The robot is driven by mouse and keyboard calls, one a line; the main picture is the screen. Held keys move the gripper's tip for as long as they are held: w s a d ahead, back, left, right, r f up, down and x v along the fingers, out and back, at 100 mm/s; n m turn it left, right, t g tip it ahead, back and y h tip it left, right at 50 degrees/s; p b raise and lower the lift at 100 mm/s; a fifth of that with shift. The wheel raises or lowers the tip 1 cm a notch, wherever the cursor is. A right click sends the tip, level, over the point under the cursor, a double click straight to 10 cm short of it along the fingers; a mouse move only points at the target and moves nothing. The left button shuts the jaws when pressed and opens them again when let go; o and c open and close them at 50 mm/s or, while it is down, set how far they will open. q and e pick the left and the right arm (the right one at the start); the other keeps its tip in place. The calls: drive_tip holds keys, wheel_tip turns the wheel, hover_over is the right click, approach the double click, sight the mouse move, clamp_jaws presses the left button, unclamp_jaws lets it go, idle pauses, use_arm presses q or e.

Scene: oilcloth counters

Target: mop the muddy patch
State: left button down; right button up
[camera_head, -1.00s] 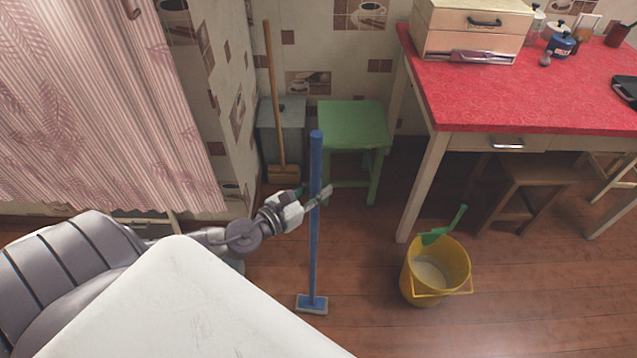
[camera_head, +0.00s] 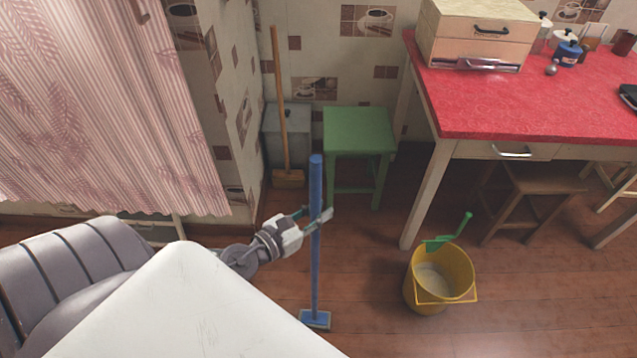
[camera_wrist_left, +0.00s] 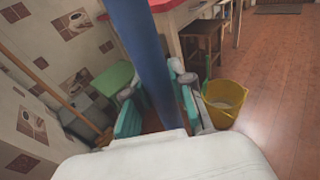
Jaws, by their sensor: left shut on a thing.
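A mop with a blue handle (camera_head: 315,255) stands nearly upright, its flat blue head (camera_head: 314,319) low at the wooden floor. My left gripper (camera_head: 318,217) is shut on the handle, in its upper half. In the left wrist view the blue handle (camera_wrist_left: 143,50) runs between the gripper's teal-padded fingers (camera_wrist_left: 158,113). I see no clear muddy patch on the visible floor. My right gripper is not in view.
A yellow bucket (camera_head: 422,294) with a green tool (camera_head: 447,240) in it stands right of the mop. Behind are a green stool (camera_head: 358,132), a broom (camera_head: 281,110) and a grey bin (camera_head: 300,135). A red-topped table (camera_head: 500,105) stands at the right. Floor between mop and bucket is clear.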

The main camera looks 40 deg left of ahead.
use_arm(q)
drive_tip(key=s, duration=0.2)
drive_tip(key=s+d+b, duration=0.1)
drive_tip(key=s, duration=0.1)
drive_tip(key=shift+s, duration=0.2)
idle(0.3)
wheel_tip(320, 180, up, 7)
drive_tip(key=p, duration=0.7)
idle(0.7)
